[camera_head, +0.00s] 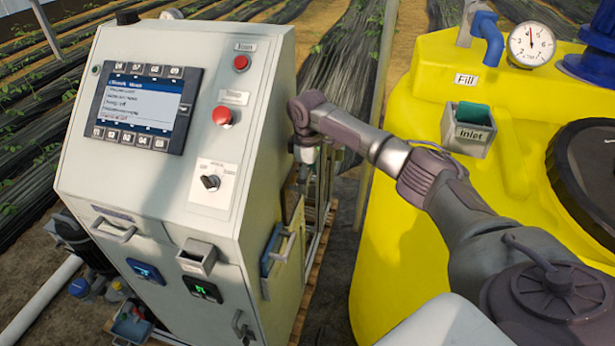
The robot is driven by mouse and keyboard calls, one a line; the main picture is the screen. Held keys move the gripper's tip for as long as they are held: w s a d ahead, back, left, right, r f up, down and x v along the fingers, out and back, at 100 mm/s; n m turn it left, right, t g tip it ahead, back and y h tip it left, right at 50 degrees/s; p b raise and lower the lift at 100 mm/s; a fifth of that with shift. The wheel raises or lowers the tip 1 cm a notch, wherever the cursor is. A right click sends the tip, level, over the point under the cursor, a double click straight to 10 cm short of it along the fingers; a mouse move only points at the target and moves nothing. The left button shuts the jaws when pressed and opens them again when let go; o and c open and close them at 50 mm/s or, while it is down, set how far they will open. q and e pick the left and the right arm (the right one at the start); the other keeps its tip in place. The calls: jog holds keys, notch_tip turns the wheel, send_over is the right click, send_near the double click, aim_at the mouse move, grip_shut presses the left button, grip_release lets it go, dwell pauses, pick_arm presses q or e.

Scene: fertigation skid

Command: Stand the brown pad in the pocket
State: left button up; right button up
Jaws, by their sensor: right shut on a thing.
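The brown pad (296,218) is a thin tan sheet seen nearly edge-on at the right side of the grey cabinet. My right gripper (303,178) points down and is shut on its upper end; the fingertips are small and partly hidden by the wrist. The pocket (284,247) is a shallow grey holder on the cabinet's right side wall. A blue flat thing (270,250) stands in it. The pad's lower part shows at the pocket, but I cannot tell whether it is inside or behind the rim. My left gripper is not in view.
The grey cabinet (130,205) bears a screen, red buttons and a small front holder (197,256). A yellow tank (400,240) with a grey inlet box (468,135) stands to the right. A narrow gap with metal framing lies between them.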

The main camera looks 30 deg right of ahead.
notch_tip(320, 180, down, 6)
jog(key=b, duration=0.2)
jog(key=shift+f, duration=0.15)
dwell(0.5)
dwell(0.4)
jog(key=o, duration=1.7)
notch_tip(320, 180, up, 12)
jog(key=shift+f, duration=0.1)
